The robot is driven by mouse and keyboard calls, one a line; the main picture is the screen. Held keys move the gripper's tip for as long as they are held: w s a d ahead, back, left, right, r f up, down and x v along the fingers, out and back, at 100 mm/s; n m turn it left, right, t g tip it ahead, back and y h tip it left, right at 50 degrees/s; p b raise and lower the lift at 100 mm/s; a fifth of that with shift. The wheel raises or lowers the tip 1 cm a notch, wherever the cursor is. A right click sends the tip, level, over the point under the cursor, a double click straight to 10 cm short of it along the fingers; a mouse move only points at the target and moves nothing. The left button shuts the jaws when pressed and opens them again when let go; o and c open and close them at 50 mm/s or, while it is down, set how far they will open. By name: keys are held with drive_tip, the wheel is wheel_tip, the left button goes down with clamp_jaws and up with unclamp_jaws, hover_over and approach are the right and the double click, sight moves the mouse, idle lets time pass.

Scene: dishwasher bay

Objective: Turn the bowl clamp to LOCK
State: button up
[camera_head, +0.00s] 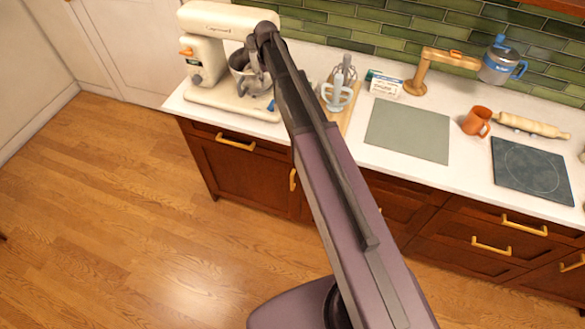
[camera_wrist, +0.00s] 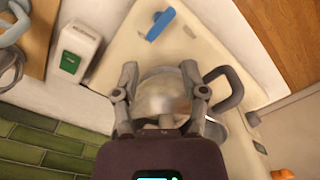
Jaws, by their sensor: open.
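The cream stand mixer (camera_head: 205,95) stands at the left end of the counter, with a grey bowl (camera_head: 238,62) on its base. A small blue lever (camera_head: 271,105), which looks like the bowl clamp, is at the base's front right. It also shows in the wrist view (camera_wrist: 160,25), on the cream base beyond the bowl (camera_wrist: 165,98), apart from my fingers. No LOCK mark is readable. My gripper (camera_wrist: 161,76) is open over the bowl, with fingers spread and nothing clearly held. In the head view my gripper (camera_head: 256,80) partly hides the bowl.
The bowl's dark handle (camera_wrist: 226,86) loops out close to my right finger. A white box with a green label (camera_wrist: 76,52) stands left of the mixer base in the wrist view. A light mug with utensils (camera_head: 338,96) stands on a board to the right in the head view.

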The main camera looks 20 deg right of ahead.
drive_tip(key=s+f+b, duration=0.5)
drive_tip(key=s, duration=0.5)
drive_tip(key=s+f+b, duration=0.5)
drive_tip(key=s, duration=0.4)
drive_tip(key=s+f+m+b, duration=0.1)
drive_tip(key=s+f+b, duration=0.4)
drive_tip(key=s, duration=0.5)
drive_tip(key=shift+s+f+b, duration=0.2)
drive_tip(key=shift+s+b, duration=0.1)
drive_tip(key=shift+b, duration=0.15)
drive_tip(key=shift+a, duration=0.1)
idle(1.8)
